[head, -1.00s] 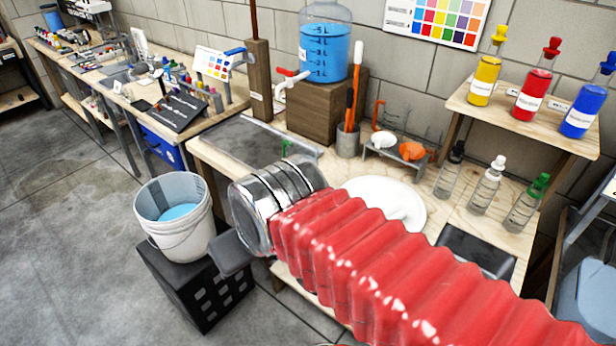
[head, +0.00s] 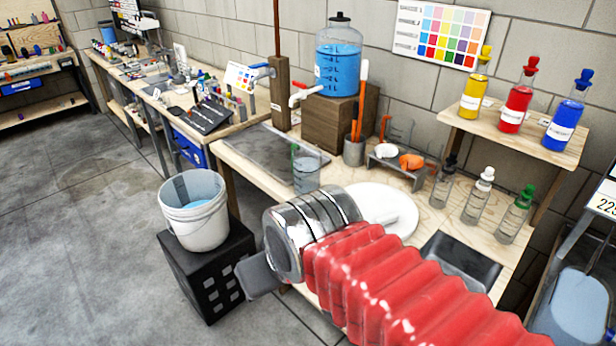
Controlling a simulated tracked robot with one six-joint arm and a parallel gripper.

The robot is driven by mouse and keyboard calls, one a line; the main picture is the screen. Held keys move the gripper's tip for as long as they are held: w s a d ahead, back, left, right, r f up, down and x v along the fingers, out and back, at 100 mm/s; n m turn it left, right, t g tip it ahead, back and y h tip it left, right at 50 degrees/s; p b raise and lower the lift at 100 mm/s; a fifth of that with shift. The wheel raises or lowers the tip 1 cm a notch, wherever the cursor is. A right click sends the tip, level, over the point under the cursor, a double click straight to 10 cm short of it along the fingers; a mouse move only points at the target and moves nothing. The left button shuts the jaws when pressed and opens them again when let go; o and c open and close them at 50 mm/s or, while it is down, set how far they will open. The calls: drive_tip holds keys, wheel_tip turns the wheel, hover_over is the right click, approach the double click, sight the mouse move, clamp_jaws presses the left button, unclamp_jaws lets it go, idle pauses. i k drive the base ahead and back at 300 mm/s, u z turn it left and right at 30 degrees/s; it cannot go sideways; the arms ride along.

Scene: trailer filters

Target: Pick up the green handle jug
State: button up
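A clear jug (head: 306,174) with a green strip, likely its handle, at its upper left stands on the wooden bench, at the right end of the grey tray. It looks upright. My arm, with a red ribbed sleeve and a silver wrist, reaches in from the lower right. My gripper (head: 257,277) shows only as a dark grey piece at the wrist's left end, nearer the camera than the jug and below it in the picture. The rest of the gripper is hidden behind the wrist, so its opening does not show. Nothing is seen held.
A blue-filled dispenser (head: 338,62) stands on a wooden block (head: 338,122) behind the jug. A white bucket (head: 193,224) sits on a black crate (head: 208,272) at left. The floor at left is clear.

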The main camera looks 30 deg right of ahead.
sight(305, 158)
drive_tip(key=u, duration=0.3)
drive_tip(key=i, duration=1.85)
drive_tip(key=z, duration=0.65)
